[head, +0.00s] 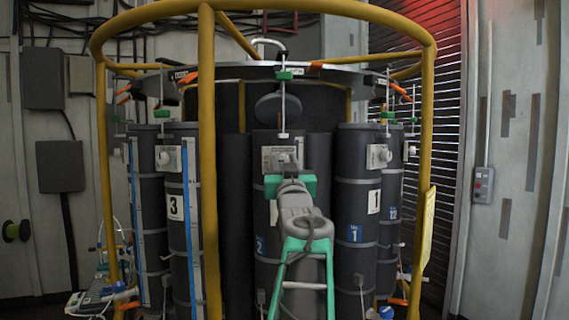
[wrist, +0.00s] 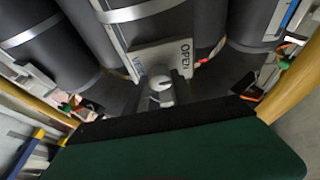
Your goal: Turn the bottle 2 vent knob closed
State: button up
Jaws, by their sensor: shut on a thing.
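Bottle 2 (head: 265,220) is a dark upright cylinder at the centre of the head view, with a blue number label (head: 260,245) on its side. Its light vent plate (head: 272,155) is near the top and partly hidden by my arm. In the wrist view the plate (wrist: 165,57) shows the word OPEN along its right side; lettering on its left is too small to read surely. The pale round vent knob (wrist: 159,83) is below it, with a dark line across its face. My gripper (wrist: 162,95) is shut on the knob, a finger at each side.
Bottle 3 (head: 178,215) and bottle 1 (head: 357,210) stand left and right, each with its own vent plate. A yellow tube frame (head: 208,170) surrounds the bottles, with a post left of my arm.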

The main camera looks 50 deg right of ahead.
grip_shut()
jog(key=shift+m+b, duration=0.4)
jog(key=m+g+b, duration=0.1)
jog(key=m, duration=0.2)
jog(key=m+g+h+b, duration=0.1)
jog(key=m+g+b, duration=0.1)
jog(key=m, duration=0.2)
jog(key=m+g+h+b, duration=0.1)
jog(key=m+g+b, duration=0.1)
jog(key=m, duration=0.2)
jog(key=shift+w+a, duration=0.1)
jog(key=shift+a, duration=0.05)
jog(key=m+g, duration=0.1)
jog(key=m, duration=0.2)
jog(key=m+g, duration=0.2)
jog(key=m, duration=0.1)
jog(key=shift+r+m, duration=0.2)
jog(key=shift+m, duration=0.1)
jog(key=shift+m+g+y+p, duration=0.4)
jog(key=shift+m+y+p, duration=0.45)
jog(key=shift+m, duration=1.15)
